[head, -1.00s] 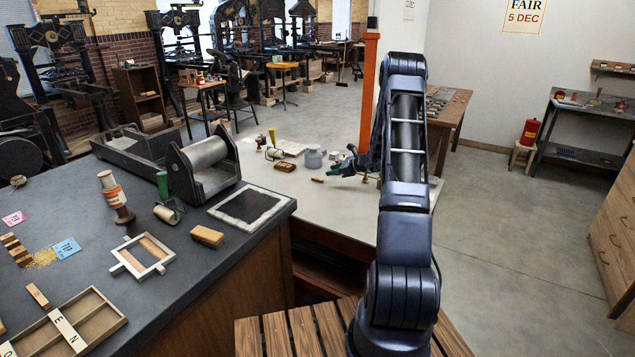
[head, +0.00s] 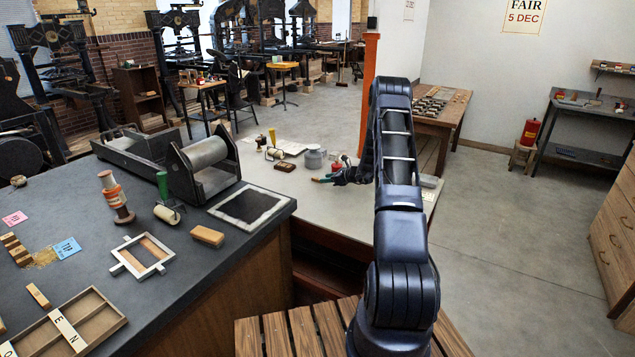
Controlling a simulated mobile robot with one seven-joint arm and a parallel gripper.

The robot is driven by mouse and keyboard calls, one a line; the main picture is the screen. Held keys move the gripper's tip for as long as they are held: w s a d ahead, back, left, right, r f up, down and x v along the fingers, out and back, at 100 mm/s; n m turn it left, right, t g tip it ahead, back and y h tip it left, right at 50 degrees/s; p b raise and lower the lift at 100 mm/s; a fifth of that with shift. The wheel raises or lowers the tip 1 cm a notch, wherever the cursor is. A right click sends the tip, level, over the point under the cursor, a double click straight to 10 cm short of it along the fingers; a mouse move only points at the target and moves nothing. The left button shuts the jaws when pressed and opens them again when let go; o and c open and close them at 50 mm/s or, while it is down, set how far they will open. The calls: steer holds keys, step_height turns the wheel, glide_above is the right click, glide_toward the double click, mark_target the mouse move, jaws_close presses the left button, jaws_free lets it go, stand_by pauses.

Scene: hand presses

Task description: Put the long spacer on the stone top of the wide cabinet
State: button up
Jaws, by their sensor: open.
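The dark, stone-like top (head: 85,205) of a wide wooden cabinet fills the left of the head view. My gripper (head: 318,180) is low over the pale table (head: 300,205) beyond the cabinet, its fingers pointing left. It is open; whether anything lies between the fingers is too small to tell. No long spacer can be made out for certain. A small wooden strip seen earlier near the fingertips is now hidden by or merged with them.
The stone top carries a roller press (head: 205,155), an inked plate (head: 248,206), a wooden block (head: 207,236), a white frame (head: 142,256) and a tray (head: 95,305).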

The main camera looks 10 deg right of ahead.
steer(key=shift+x, duration=2.35)
steer(key=shift+w+d, duration=0.15)
steer(key=shift+d, duration=0.05)
jaws_close()
step_height(320, 180, up, 19)
steer(key=s+a+f+m+t+h, duration=0.1)
steer(key=s+a+m+h, duration=0.1)
steer(key=s, duration=0.6)
steer(key=s+a+f+m+t+h, duration=0.1)
steer(key=s+a+m+t+h, duration=0.1)
steer(key=s, duration=0.6)
steer(key=shift+s+a+f+m+h, duration=0.4)
steer(key=shift+a+m+h, duration=0.4)
steer(key=shift+a, duration=0.4)
